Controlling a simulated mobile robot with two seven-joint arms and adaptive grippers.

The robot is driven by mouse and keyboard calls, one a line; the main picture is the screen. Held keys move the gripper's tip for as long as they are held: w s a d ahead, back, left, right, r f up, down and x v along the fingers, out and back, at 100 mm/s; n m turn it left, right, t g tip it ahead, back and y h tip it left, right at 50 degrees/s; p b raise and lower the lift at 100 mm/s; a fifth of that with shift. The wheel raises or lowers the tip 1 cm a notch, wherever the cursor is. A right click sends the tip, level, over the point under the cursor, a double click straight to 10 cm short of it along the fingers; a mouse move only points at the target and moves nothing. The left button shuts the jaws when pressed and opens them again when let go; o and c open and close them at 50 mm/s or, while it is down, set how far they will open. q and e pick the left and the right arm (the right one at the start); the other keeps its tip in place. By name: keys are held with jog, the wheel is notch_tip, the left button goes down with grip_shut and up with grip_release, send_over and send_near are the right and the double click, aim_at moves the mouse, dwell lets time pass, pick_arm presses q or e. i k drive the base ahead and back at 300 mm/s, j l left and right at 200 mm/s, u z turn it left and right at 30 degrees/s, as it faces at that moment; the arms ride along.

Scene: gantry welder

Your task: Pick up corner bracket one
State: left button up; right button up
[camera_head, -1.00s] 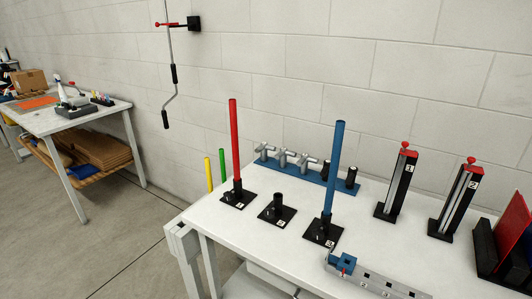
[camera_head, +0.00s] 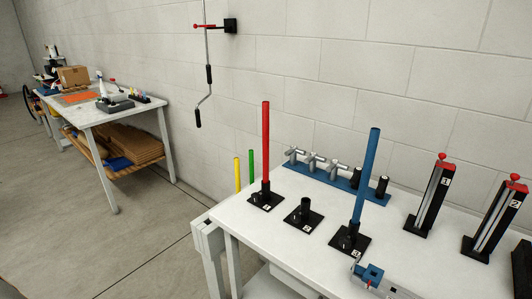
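No part is clearly identifiable as corner bracket one. On the white table (camera_head: 255,232) at right stands an upright black holder marked 1 (camera_head: 431,200), with a red top and a light metal strip along its side. A similar holder marked 2 (camera_head: 495,220) stands to its right. A blue block (camera_head: 371,274) sits on a grey bar at the table's front, partly cut off by the lower edge. Neither of my grippers is in view.
A red rod (camera_head: 265,142) and a blue rod (camera_head: 367,175) stand upright in black bases, with an empty base (camera_head: 304,215) between them. A blue rack (camera_head: 335,177) with grey fittings lies behind. Another table (camera_head: 95,120) stands at far left; open floor lies between.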

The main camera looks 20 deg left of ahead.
aim_at(294, 151)
jog(key=u, duration=0.45)
jog(key=j+u, duration=0.1)
jog(key=u, duration=0.3)
jog(key=i+u, duration=0.1)
jog(key=u, duration=0.8)
jog(key=i+u, duration=0.1)
jog(key=u, duration=0.3)
jog(key=i+u, duration=0.2)
jog(key=i, duration=1.2)
jog(key=i+j, duration=0.1)
jog(key=i, duration=1.4)
jog(key=i+l+z, duration=0.1)
jog(key=i+z, duration=0.6)
jog(key=i+j+z, duration=0.15)
jog(key=i+z, duration=0.2)
jog(key=i+l+z, duration=0.1)
jog(key=i+z, duration=0.6)
jog(key=i+j+z, duration=0.1)
jog(key=i+z, duration=0.25)
jog(key=i, duration=0.15)
jog(key=i+z, duration=0.55)
jog(key=z, duration=0.2)
jog(key=i+j+z, duration=0.2)
jog(key=z, duration=0.15)
jog(key=i, duration=0.05)
